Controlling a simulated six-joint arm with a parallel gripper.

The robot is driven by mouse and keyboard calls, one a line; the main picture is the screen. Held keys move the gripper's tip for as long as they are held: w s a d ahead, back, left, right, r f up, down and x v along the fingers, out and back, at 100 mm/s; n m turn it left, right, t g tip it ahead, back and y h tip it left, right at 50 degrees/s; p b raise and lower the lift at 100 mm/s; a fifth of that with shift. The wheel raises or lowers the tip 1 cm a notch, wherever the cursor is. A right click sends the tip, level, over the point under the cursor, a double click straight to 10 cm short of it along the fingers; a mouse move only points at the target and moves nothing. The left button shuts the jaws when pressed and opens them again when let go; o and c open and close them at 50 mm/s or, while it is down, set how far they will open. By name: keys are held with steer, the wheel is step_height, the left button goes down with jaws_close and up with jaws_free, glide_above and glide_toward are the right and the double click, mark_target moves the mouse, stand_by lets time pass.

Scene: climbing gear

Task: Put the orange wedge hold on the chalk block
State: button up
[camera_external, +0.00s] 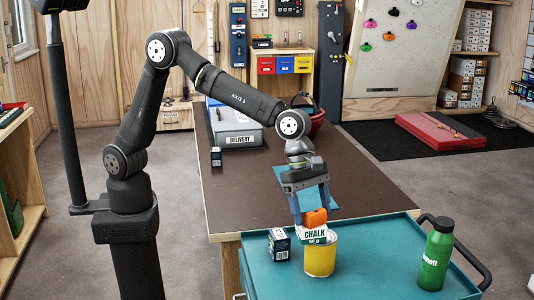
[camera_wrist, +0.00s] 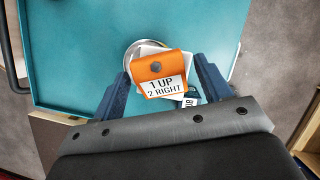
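The orange wedge hold (camera_external: 315,217) is between the blue fingers of my gripper (camera_external: 312,208). The white chalk block (camera_external: 313,235) lies on top of a yellow can (camera_external: 320,260), straight below the wedge. The wedge's underside is at the block's top; I cannot tell whether they touch. In the wrist view the wedge hides most of the block.
The can stands on a teal cart top (camera_external: 382,250). A small dark box (camera_external: 279,244) is close on its left. A green bottle (camera_external: 436,254) stands at the right. The cart between can and bottle is clear. A brown table (camera_external: 250,185) is behind, with a grey delivery box (camera_external: 236,128).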

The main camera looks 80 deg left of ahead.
mark_target(316, 212)
steer(key=shift+r, duration=0.1)
steer(key=shift+r, duration=0.35)
steer(key=v, duration=1.1)
steer(key=shift+r, duration=0.2)
steer(key=shift+a, duration=0.15)
steer(key=x, duration=1.2)
steer(key=shift+s+f, duration=0.1)
steer(key=shift+f, duration=0.15)
step_height(316, 212, up, 3)
steer(key=shift+f, duration=0.15)
steer(key=shift+r, duration=0.7)
